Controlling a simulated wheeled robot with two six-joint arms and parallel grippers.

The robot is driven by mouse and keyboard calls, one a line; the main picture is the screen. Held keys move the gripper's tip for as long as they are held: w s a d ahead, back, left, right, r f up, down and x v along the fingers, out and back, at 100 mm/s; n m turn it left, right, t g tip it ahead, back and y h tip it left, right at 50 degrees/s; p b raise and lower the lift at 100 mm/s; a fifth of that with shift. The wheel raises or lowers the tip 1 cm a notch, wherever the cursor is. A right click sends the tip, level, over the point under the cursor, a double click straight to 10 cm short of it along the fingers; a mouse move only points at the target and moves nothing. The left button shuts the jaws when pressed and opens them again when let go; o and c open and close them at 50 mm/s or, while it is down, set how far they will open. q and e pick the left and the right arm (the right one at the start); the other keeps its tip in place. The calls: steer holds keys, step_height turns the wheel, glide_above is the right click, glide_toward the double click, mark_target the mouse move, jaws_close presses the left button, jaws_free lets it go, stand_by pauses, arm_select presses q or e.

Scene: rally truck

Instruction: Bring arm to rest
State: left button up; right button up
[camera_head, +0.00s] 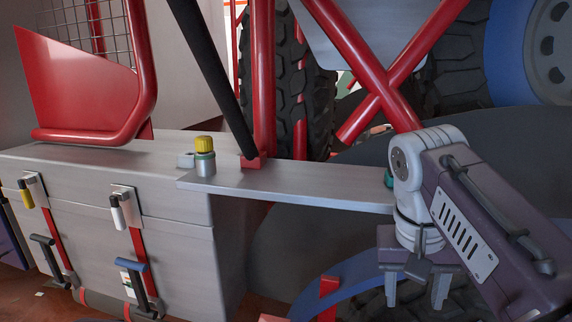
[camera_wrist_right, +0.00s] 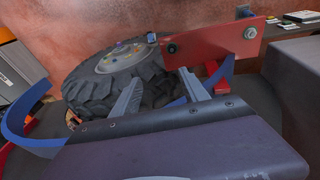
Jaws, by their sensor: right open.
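My right arm comes in from the right in the head view. Its gripper (camera_head: 415,290) points down beside the truck's wheel, at the right end of the metal shelf. The two grey fingers are apart with nothing between them. In the right wrist view the fingers (camera_wrist_right: 158,92) also stand apart, with a tyre (camera_wrist_right: 105,85) beyond them. My left arm and gripper are in neither view.
A yellow-capped metal cylinder (camera_head: 205,155) stands on the shelf (camera_head: 300,185). Red tubes (camera_head: 375,75) cross above my right arm. A metal box (camera_head: 170,230) with straps fills the left. A red bracket (camera_wrist_right: 215,47) is near the fingers.

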arm_select(q)
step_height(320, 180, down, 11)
steer(key=b, duration=0.8)
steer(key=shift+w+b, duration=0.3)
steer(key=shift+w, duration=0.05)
arm_select(e)
step_height(320, 180, down, 42)
steer(key=s+a+n+y, duration=0.2)
steer(key=shift+s+a+f+n, duration=0.15)
steer(key=shift+f+n, duration=0.05)
steer(key=shift+n, duration=0.2)
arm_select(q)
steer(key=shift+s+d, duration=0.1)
arm_select(e)
steer(key=shift+s, duration=0.1)
